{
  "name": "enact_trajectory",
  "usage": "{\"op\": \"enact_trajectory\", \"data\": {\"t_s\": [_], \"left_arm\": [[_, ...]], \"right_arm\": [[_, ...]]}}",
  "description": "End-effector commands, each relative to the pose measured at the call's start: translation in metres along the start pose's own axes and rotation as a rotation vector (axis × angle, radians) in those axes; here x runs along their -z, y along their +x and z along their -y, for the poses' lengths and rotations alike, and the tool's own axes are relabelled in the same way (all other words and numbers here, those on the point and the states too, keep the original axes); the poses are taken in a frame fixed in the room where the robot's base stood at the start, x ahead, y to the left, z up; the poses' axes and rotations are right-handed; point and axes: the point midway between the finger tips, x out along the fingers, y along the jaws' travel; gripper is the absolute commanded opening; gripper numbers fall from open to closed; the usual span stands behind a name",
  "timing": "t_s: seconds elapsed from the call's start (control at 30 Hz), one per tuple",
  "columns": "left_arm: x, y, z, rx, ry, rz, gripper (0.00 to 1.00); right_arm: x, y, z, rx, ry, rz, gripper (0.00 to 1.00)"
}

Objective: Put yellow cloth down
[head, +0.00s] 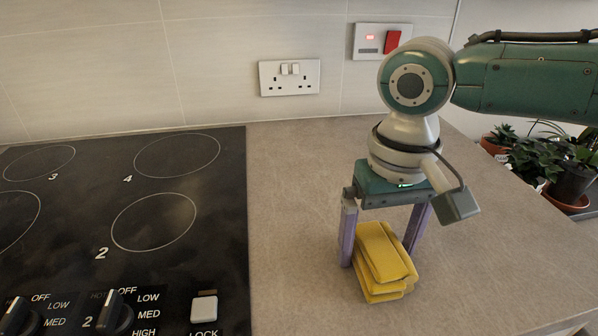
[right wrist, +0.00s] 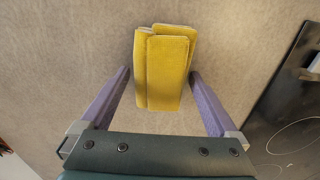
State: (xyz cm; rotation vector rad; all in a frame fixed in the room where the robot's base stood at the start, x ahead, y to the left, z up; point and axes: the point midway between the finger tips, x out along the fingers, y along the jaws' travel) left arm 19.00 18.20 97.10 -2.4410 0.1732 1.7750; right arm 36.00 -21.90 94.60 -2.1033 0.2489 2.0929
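The yellow cloth (head: 384,257) is a folded stack lying on the grey countertop (head: 300,225), right of the hob. It also shows in the right wrist view (right wrist: 165,68), near the top centre. My right gripper (head: 380,252) points down over the cloth, with its purple fingers spread on either side of it. In the right wrist view the fingers (right wrist: 160,80) stand wide apart, with gaps between them and the cloth, so the gripper is open. My left gripper is not in view.
A black hob (head: 125,215) with knobs and a lock switch (head: 204,308) lies to the left. A wall socket (head: 289,77) and a red switch (head: 392,42) are on the tiled wall behind. Potted plants (head: 540,160) stand beyond the counter's right edge. The counter around the cloth is clear.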

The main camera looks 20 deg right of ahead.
Motion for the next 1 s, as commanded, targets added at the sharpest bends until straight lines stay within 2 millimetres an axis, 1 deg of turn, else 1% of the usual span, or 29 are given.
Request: {"op": "enact_trajectory", "data": {"t_s": [0.27, 0.37, 0.47, 0.7, 0.8, 0.9, 1.0], "left_arm": [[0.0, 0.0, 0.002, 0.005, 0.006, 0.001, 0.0], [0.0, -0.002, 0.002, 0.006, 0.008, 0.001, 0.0], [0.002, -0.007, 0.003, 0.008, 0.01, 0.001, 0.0], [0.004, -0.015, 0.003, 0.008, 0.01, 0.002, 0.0], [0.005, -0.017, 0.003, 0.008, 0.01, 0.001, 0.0], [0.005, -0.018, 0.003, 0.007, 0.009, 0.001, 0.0], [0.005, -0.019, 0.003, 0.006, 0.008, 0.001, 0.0]], "right_arm": [[0.0, -0.001, 0.0, 0.0, 0.0, 0.0, 1.0], [0.001, -0.009, 0.0, 0.002, 0.0, -0.001, 1.0], [0.001, -0.026, 0.001, 0.003, -0.001, -0.002, 1.0], [0.001, -0.081, 0.0, 0.003, 0.001, -0.004, 1.0], [0.001, -0.1, 0.0, 0.002, -0.001, -0.003, 1.0], [0.001, -0.112, 0.0, 0.002, 0.0, -0.001, 1.0], [-0.001, -0.118, 0.002, 0.004, -0.007, 0.0, 1.0]]}}
